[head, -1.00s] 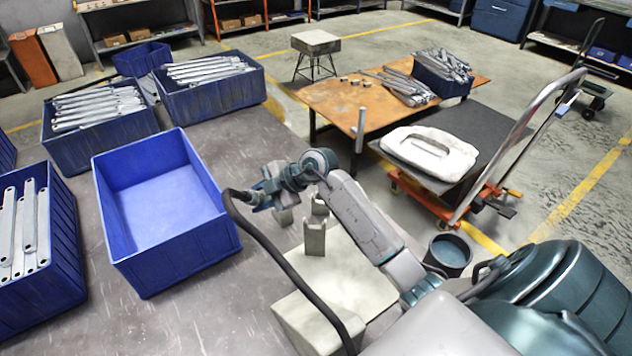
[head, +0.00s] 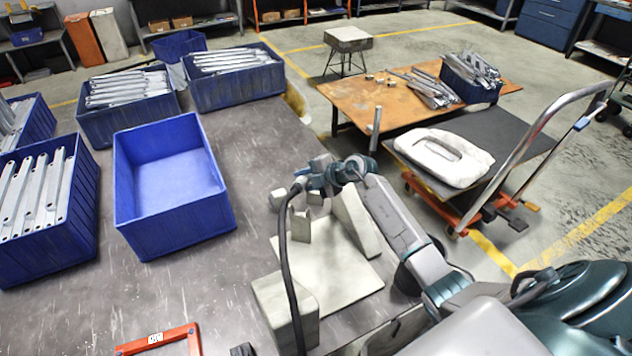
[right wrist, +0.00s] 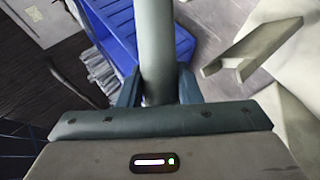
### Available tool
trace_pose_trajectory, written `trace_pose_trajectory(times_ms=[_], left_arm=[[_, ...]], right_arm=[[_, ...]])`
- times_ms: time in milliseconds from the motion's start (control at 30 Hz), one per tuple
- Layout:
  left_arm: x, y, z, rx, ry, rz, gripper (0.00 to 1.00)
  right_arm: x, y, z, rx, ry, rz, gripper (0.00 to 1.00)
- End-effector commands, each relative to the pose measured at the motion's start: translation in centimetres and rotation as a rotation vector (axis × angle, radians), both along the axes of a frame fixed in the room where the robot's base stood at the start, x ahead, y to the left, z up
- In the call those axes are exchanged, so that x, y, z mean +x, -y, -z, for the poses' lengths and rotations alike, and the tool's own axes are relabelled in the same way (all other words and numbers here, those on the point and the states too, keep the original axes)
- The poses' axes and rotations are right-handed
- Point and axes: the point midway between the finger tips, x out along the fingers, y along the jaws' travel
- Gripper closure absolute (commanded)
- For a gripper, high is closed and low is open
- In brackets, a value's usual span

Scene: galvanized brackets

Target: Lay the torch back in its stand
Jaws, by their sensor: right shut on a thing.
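My right gripper (head: 314,182) is shut on the torch. In the right wrist view the torch (right wrist: 157,42) is a grey-green cylinder between the fingers (right wrist: 159,88). In the head view the gripper hides most of it, and a black hose (head: 287,255) hangs from there. The pale stand (head: 343,284) is on the table's right part, with a notched upright (head: 300,226) just below and left of the gripper. A notched upright also shows in the right wrist view (right wrist: 252,48), right of the torch and apart from it. My left gripper is not in view.
An empty blue bin (head: 178,237) is left; other bins hold brackets. A red frame (head: 160,341) lies at the front edge. The grey table (head: 190,290) is clear between.

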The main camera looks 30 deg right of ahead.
Motion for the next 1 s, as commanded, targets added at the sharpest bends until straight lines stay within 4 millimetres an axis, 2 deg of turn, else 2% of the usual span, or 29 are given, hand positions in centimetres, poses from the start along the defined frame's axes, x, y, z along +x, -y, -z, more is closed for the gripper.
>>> trace_pose_trajectory(times_ms=[133, 233, 333, 467, 600, 700, 1000], left_arm=[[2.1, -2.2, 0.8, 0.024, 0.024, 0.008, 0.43], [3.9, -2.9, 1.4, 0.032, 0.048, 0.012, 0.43], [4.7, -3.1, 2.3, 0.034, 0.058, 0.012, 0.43], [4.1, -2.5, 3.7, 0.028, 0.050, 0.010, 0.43], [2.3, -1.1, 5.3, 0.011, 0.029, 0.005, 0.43], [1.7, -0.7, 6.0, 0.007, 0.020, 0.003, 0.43], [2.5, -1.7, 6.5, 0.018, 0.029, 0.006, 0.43]], right_arm=[[0.1, 0.0, 0.8, 0.000, 0.002, 0.000, 0.91], [0.1, 0.0, 1.6, 0.000, 0.002, 0.000, 0.91], [0.1, 0.0, 2.6, 0.000, 0.002, 0.000, 0.91], [0.1, 0.0, 3.8, 0.000, 0.002, 0.000, 0.91], [0.1, 0.0, 5.1, 0.000, 0.002, 0.000, 0.91], [0.1, 0.0, 5.8, 0.001, 0.002, 0.000, 0.91], [0.1, 0.0, 8.3, 0.000, 0.001, 0.000, 0.91]])
